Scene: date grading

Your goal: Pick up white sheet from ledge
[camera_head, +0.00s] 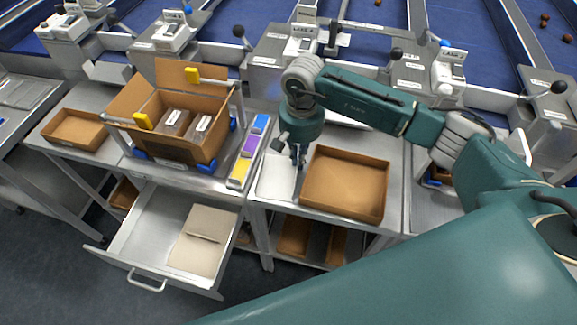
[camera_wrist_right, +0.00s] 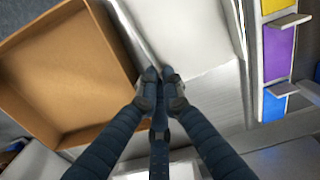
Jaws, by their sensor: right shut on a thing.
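The white sheet (camera_head: 276,176) lies nearly flat on the metal ledge in the head view, just left of a shallow cardboard tray (camera_head: 345,184). In the right wrist view the white sheet (camera_wrist_right: 195,35) spreads beyond my fingers, and the tray (camera_wrist_right: 65,75) is on the left. My right gripper (camera_head: 297,166) points down at the sheet's edge beside the tray. In the right wrist view its fingertips (camera_wrist_right: 161,75) are together, shut on the sheet's edge; the fingers hide the gripped part. My left gripper is not in view.
Left of the sheet is a strip of yellow, purple and blue label holders (camera_head: 248,152). An open carton (camera_head: 180,125) with clear-topped packs stands further left. An open drawer (camera_head: 150,235) holding folded card juts out below. Label printers line the back.

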